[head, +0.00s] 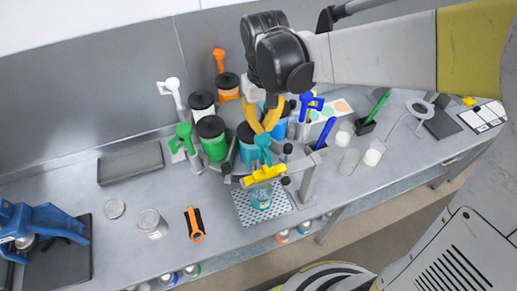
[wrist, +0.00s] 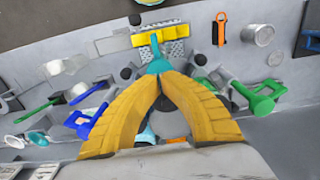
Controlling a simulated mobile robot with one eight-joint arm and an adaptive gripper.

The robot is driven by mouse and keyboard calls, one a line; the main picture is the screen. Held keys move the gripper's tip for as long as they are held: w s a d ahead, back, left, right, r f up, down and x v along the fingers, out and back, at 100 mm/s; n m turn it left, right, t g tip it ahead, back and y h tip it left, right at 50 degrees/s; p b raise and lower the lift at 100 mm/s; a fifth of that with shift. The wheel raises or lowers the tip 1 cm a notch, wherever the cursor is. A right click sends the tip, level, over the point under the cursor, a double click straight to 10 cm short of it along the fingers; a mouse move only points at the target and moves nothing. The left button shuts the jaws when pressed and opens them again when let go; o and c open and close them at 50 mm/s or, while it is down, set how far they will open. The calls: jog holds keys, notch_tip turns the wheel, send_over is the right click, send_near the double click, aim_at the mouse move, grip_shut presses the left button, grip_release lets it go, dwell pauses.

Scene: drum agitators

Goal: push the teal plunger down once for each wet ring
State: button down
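The teal plunger (head: 263,146) stands over the teal drum with the dark lid (head: 246,132), at the front of the drum cluster. It also shows in the wrist view (wrist: 157,62), just beyond my fingertips. My gripper (head: 263,127) has yellow fingers pointing down, with their tips together right at the plunger's top. I cannot tell whether they touch it. A gap between the fingers behind the tips looks empty. A yellow bar (head: 264,174) is in front of the plunger, above a glass with teal liquid (head: 261,197) on a perforated plate (head: 282,205). I cannot make out any wet rings.
Close around are the green plunger (head: 184,136), white plunger (head: 171,88), orange plunger (head: 219,60) and blue plunger (head: 307,103). A grey post (head: 309,178) stands right of the glass.

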dwell(0.4)
jog(key=shift+r+p, duration=1.95)
jog(key=shift+r, duration=1)
jog(key=s+d+r+m+t, duration=0.35)
jog(key=s+d+t, duration=0.35)
jog(key=s+d, duration=0.5)
notch_tip(320, 180, down, 36)
jog(key=w+d+b, duration=0.1)
jog(key=b, duration=3.5)
jog(key=shift+d, duration=0.25)
